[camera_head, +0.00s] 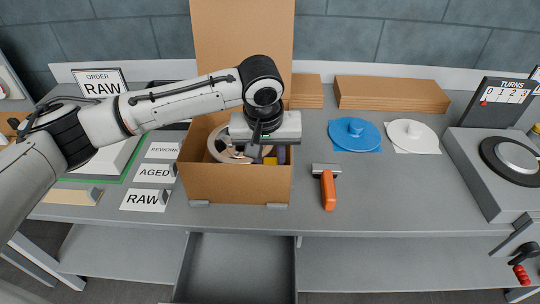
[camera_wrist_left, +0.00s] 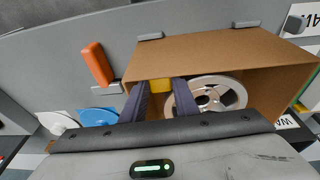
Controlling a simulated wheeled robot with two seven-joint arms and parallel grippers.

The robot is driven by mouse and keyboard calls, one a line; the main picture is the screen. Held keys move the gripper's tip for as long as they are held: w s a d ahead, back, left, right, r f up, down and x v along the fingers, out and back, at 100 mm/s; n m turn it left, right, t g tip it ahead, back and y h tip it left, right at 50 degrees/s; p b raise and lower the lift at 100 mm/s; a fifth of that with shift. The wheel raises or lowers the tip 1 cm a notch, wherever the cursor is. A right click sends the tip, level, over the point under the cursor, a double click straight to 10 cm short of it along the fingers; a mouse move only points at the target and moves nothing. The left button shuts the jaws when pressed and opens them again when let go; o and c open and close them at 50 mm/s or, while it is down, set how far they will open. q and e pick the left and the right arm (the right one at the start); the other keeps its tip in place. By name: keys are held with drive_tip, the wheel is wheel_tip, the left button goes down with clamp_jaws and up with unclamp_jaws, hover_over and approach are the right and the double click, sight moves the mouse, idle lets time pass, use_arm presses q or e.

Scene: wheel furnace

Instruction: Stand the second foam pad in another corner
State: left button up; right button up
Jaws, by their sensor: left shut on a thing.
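My left gripper (camera_head: 268,155) reaches down into the open cardboard box (camera_head: 235,184) near its right side. In the left wrist view, the two dark fingers of the gripper (camera_wrist_left: 158,98) are shut on a yellow foam pad (camera_wrist_left: 160,85), close to the inside of a box wall (camera_wrist_left: 215,52). The pad also shows as a small yellow patch in the head view (camera_head: 270,161). I cannot tell whether it touches the box floor. A silver spoked wheel (camera_head: 228,145) lies in the box beside the gripper. Another foam pad cannot be made out. My right gripper is not in view.
An orange-handled tool (camera_head: 328,188) lies right of the box. A blue disc (camera_head: 354,134) and a white disc (camera_head: 412,136) lie farther right. AGED (camera_head: 153,173) and RAW (camera_head: 144,199) labels lie left. An open drawer (camera_head: 236,268) is below the bench.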

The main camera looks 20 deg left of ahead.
use_arm(q)
drive_tip(key=shift+f, duration=0.1)
drive_tip(key=o, duration=1)
drive_tip(key=shift+o, duration=0.2)
drive_tip(key=shift+r, duration=0.25)
drive_tip(key=v, duration=1.2)
drive_tip(key=shift+r+b, duration=0.3)
drive_tip(key=shift+r, duration=0.1)
